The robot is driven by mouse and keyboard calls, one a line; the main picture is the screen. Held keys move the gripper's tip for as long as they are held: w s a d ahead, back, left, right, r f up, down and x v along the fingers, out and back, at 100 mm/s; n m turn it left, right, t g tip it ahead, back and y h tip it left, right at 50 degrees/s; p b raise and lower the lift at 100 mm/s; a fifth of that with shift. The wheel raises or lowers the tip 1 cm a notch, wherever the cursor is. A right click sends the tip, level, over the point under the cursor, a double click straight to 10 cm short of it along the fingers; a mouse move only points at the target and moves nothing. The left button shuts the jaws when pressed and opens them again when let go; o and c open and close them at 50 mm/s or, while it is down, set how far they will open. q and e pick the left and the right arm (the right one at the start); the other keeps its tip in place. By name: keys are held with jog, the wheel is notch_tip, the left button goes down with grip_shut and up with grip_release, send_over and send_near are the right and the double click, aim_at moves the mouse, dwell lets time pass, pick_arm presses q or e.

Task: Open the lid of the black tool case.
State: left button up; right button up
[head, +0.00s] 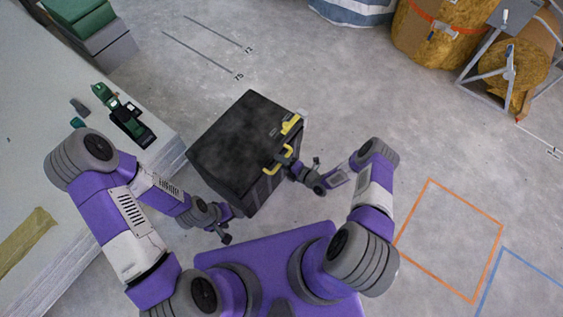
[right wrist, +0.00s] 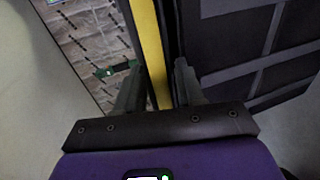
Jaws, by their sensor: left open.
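The black tool case (head: 240,135) stands in the middle of the head view, its lid down. A yellow handle (head: 270,168) and a yellow latch (head: 291,125) are on its right side. My left gripper (head: 234,211) is open at the case's bottom corner; its fingertips are hard to see. My right gripper (head: 294,170) is at the case's right side, near the handle. In the right wrist view its fingers (right wrist: 158,75) are apart, with a yellow strip (right wrist: 150,45) between them. I cannot tell whether they press on it.
A light worktop (head: 60,215) with a green and black tool (head: 125,115) is on the left. Green-grey boxes (head: 95,35) are at the top left. A metal frame (head: 500,70) and a yellowish roll (head: 435,35) stand at the top right. The floor right of the case is open.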

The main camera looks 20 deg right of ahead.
grip_shut()
jog(key=shift+r, duration=0.15)
